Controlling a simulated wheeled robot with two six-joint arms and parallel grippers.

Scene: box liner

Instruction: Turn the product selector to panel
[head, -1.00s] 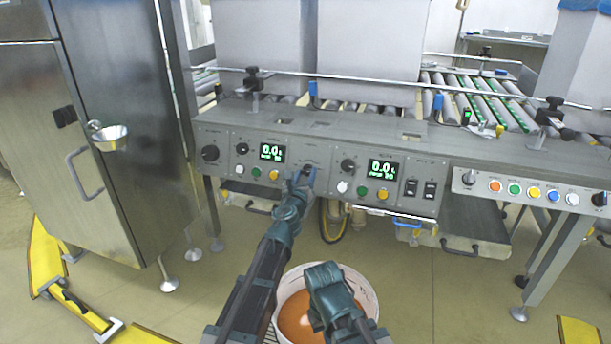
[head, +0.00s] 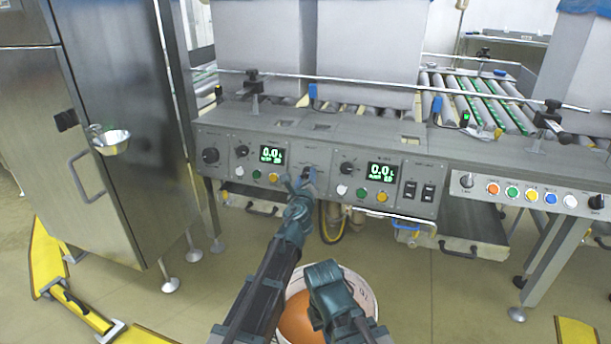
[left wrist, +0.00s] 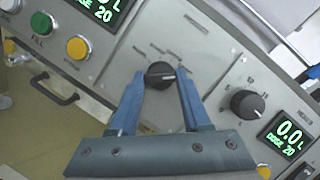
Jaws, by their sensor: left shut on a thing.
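A black selector knob (left wrist: 160,75) with a pale pointer line sits on the grey control panel (left wrist: 215,60), between the two displays. Small labels fan around it, too small to read. The pointer is roughly level in the left wrist view, where the panel looks tilted. My left gripper (left wrist: 158,88) has its blue fingers closed on both sides of this knob. In the head view the left gripper (head: 303,180) covers the knob at the panel front (head: 325,190). My right arm's dark teal end (head: 332,295) hangs low over a white bucket (head: 362,285); its fingers cannot be made out.
Another black knob (left wrist: 247,103) and a green display (left wrist: 288,133) sit right of the held knob. Yellow (left wrist: 77,48) and green buttons are at the left. A steel cabinet (head: 115,150) stands left; a button strip (head: 530,194) is at the right.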

